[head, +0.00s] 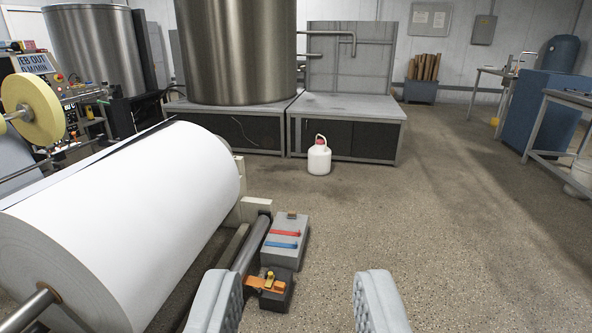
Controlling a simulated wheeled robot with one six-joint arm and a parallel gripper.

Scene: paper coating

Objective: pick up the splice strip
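My gripper (297,278) is open and empty. Its two pale grey ridged fingers stand wide apart at the bottom edge of the view. A grey box (266,256) lies low, left of centre, beyond the fingers. A red strip-like piece (285,233) and a blue strip-like piece (282,245) lie on its top. I cannot tell whether either is the splice strip. An orange piece with a yellow knob (269,279) sits at the near end of the box, apart from the fingers.
A large white paper roll (130,215) on a shaft fills the left. A yellow roll (33,109) hangs at the far left. A white jug with a red cap (319,158) stands on the floor before a grey platform (350,108).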

